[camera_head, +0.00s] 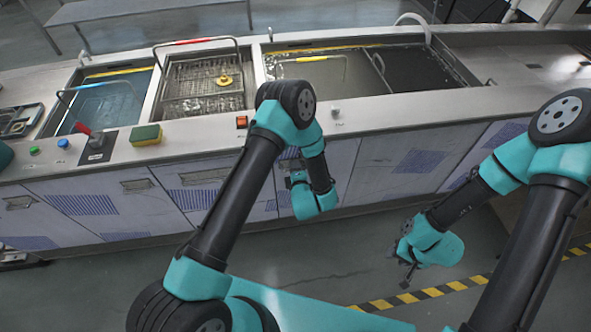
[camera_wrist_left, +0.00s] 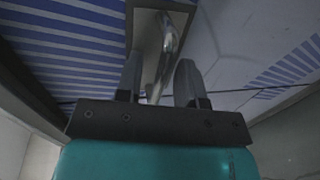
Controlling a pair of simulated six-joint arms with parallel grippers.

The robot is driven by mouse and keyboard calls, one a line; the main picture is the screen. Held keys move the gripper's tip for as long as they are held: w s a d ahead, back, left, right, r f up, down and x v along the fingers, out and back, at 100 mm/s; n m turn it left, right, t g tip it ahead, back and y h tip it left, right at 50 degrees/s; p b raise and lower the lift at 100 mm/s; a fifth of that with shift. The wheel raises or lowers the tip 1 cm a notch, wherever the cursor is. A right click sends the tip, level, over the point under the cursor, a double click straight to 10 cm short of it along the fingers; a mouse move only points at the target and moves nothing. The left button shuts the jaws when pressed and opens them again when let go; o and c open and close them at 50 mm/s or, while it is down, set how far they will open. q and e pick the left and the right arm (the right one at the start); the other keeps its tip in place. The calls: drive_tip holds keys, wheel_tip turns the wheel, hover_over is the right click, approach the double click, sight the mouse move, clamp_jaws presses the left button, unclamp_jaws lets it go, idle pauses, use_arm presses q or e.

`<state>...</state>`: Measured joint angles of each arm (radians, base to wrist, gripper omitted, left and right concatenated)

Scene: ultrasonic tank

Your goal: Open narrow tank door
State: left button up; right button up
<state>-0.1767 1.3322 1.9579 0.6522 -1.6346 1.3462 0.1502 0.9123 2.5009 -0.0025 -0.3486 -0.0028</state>
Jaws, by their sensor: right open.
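The narrow door (camera_wrist_left: 65,45) with blue stripes fills the upper left of the left wrist view, its surface partly hidden by my left arm in the head view. Its curved metal handle (camera_wrist_left: 167,50) sits in a recessed plate. My left gripper (camera_wrist_left: 158,78) is open, with one finger on each side of the handle and visible gaps between. In the head view the left gripper (camera_head: 294,178) is at the cabinet front, mostly hidden behind my arm. My right gripper (camera_head: 407,274) is open and empty above the floor at the right.
A long counter (camera_head: 200,132) with several open tanks runs above the cabinet doors. Bare floor (camera_head: 330,255) lies before the cabinets, with yellow-black tape (camera_head: 432,292) at the right.

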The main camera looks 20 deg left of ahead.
use_arm(q)
drive_tip(key=shift+c, duration=0.5)
clamp_jaws()
drive_tip(key=shift+s+d, duration=0.1)
drive_tip(key=shift+s, duration=0.1)
